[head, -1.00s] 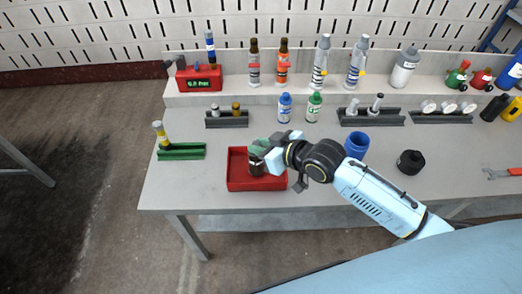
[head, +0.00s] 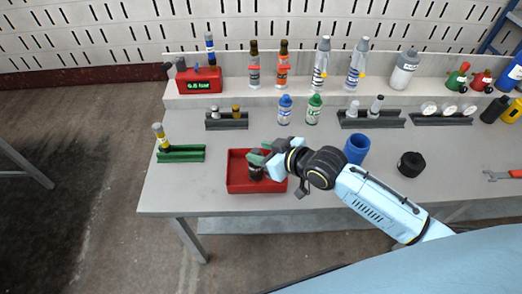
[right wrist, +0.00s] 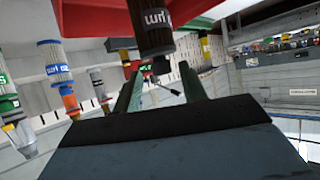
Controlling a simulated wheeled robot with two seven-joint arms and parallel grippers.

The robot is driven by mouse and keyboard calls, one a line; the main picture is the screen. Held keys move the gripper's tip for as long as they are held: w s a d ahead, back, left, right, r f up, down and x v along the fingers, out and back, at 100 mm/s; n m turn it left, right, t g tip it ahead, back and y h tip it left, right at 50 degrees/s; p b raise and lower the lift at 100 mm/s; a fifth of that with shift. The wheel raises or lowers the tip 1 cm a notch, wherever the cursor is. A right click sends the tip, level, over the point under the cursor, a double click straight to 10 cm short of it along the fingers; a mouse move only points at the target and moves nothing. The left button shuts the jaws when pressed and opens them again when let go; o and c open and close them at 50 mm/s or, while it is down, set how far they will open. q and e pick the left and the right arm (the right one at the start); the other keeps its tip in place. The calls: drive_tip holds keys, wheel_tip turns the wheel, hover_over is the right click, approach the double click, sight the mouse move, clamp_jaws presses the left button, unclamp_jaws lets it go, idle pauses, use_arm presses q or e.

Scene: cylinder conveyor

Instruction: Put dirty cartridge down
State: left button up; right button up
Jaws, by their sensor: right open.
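A dark brown cartridge (head: 256,172) stands in the red tray (head: 236,182) near the front edge of the table. Whether its base rests flat on the tray floor is hidden. My right gripper (head: 257,157) is over the tray at the cartridge's upper part, with its green fingers apart. In the right wrist view the cartridge (right wrist: 153,28), dark with a white-lettered label, shows beyond the two spread fingers (right wrist: 162,88), with clear space between them. My left gripper is not in view.
A green rack (head: 181,154) with a yellow-topped cartridge is left of the tray. A blue cup (head: 356,149) and a black cylinder (head: 411,164) stand to the right. Bottles (head: 285,109) and dark racks (head: 371,119) are behind.

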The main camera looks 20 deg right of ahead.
drive_tip(key=p+v, duration=0.1)
drive_tip(key=v, duration=1)
drive_tip(key=shift+p, duration=0.35)
